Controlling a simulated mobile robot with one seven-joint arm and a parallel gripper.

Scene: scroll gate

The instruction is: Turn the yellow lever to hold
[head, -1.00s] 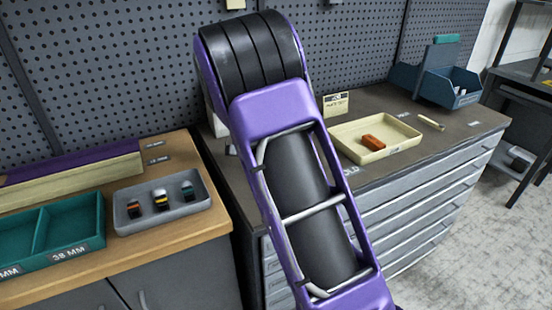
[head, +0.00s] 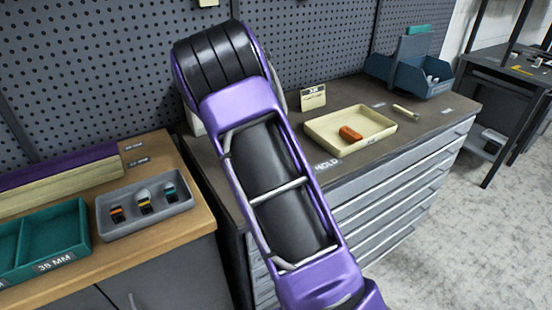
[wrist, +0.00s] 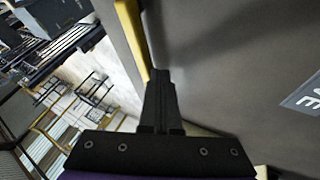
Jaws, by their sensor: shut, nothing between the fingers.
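The yellow lever (wrist: 132,38) shows in the wrist view as a yellow bar running down along the edge of a grey panel. My gripper (wrist: 160,75) is shut and empty, with its fingertips close to the lower end of the bar, just to its right. I cannot tell whether they touch. In the head view my purple arm hides the gripper and the lever. A "HOLD" label (head: 327,164) lies on the grey bench top, right beside my arm. Part of another label (wrist: 304,96) shows at the right of the wrist view.
A cream tray (head: 318,130) with an orange object (head: 351,133) stands on the grey bench. A blue bin (head: 385,72) is behind it. On the wooden bench at left are a grey tray (head: 150,225) with several small items and a green tray (head: 48,240). Floor is clear at right.

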